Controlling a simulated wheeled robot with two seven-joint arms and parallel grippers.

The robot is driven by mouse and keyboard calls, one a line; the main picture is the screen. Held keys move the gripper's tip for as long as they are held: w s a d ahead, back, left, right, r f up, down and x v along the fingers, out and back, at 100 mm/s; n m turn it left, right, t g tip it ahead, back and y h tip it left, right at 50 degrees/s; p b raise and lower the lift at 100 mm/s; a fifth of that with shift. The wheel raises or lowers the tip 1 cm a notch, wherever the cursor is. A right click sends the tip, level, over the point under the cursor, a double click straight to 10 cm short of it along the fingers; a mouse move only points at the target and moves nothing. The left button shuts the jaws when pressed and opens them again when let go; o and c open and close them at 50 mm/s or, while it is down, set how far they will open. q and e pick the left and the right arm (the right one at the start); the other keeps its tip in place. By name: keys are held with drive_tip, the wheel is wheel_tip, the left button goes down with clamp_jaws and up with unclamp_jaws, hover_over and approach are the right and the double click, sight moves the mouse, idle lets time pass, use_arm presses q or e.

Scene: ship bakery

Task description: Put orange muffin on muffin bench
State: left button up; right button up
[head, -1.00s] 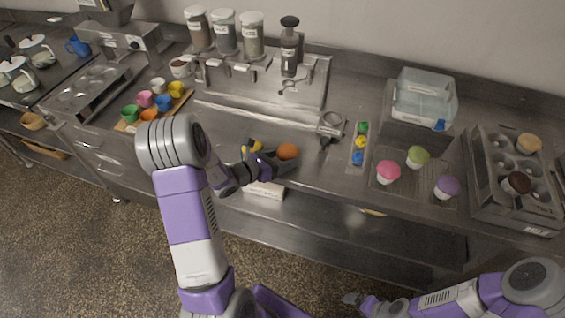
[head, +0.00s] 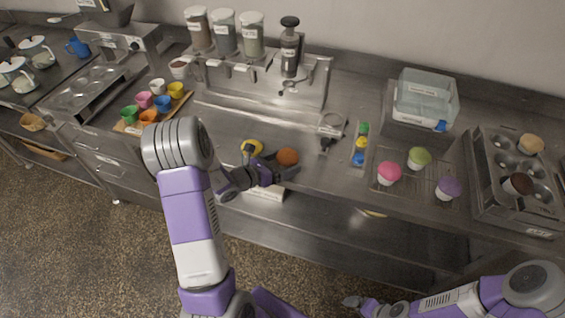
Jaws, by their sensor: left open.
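The orange muffin (head: 287,157) is on the steel counter, left of centre, near the front edge. My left gripper (head: 283,172) is open at its near side, and its fingers hide the muffin's lower part. I cannot tell whether they touch it. A wire rack (head: 413,196) on the counter at the right bears a pink muffin (head: 389,173), a green muffin (head: 419,158) and a purple muffin (head: 447,188); it may be the muffin bench. My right gripper (head: 353,301) is low in front of the counter, away from the muffins, with its jaws unclear.
A strip of coloured items (head: 360,145) lies between the orange muffin and the rack. A muffin tin (head: 484,192) is at the far right.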

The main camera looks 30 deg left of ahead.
use_arm(q)
drive_tip(key=shift+r, duration=0.25)
drive_tip(key=p+v, duration=0.1)
drive_tip(key=v, duration=1.1)
drive_tip(key=s+d+f+m+g+y, duration=0.1)
drive_tip(key=s+d+f+m+g, duration=0.65)
drive_tip(key=d+f+m, duration=0.35)
drive_tip(key=s+d+f+m+g, duration=0.7)
drive_tip(key=d+f+m+g, duration=0.2)
drive_tip(key=f+m, duration=0.35)
drive_tip(key=w+d+f+m+t, duration=0.1)
drive_tip(key=w+d+m+t, duration=0.2)
drive_tip(key=d+m, duration=0.3)
drive_tip(key=shift+w+f+m, duration=0.35)
drive_tip(key=shift+w+m, duration=0.1)
drive_tip(key=shift+m, duration=0.4)
drive_tip(key=shift+a, duration=0.1)
